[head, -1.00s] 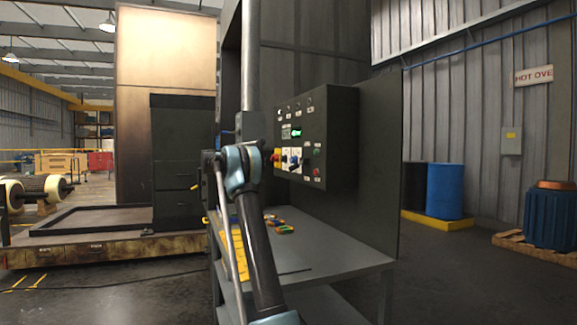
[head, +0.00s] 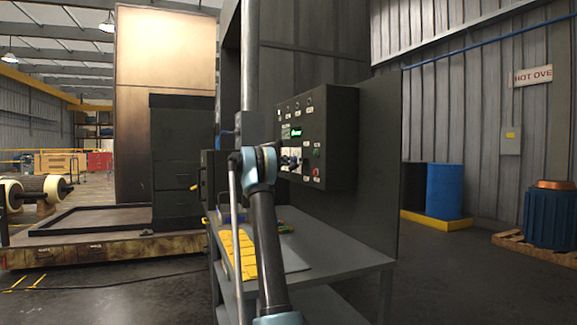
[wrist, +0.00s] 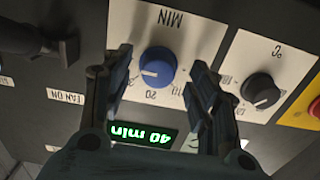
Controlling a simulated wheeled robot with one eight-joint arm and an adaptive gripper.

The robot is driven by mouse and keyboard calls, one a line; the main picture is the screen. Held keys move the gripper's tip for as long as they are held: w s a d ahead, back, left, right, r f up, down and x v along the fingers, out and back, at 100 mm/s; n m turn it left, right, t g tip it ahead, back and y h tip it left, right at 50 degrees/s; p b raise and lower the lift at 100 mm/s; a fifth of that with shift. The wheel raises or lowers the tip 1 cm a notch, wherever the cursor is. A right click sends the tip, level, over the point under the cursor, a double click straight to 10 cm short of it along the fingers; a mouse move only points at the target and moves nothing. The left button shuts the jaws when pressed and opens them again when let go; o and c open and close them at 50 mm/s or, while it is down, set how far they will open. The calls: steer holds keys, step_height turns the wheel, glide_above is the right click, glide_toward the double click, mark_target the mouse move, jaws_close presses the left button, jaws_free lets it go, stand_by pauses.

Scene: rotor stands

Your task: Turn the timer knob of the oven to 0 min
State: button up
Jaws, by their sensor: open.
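The timer knob (wrist: 157,67) is blue with a white pointer line, on a white plate marked MIN that appears upside down in the wrist view. The pointer line faces left in that picture. The green display (wrist: 140,134) beside it reads 40 min, also upside down. My gripper (wrist: 161,60) is open, its two fingers on either side of the blue knob with visible gaps. Whether the tips reach the knob's depth cannot be told.
A black °C knob (wrist: 261,90) sits right of the fingers, with a red button on yellow (wrist: 312,108) beyond. A dark handle-like switch (wrist: 40,45) juts out at left. Below the box is a grey bench (head: 340,255) with a yellow item (head: 240,255).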

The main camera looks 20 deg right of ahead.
steer(key=shift+d, duration=1.1)
steer(key=c, duration=1.1)
steer(key=shift+o, duration=0.2)
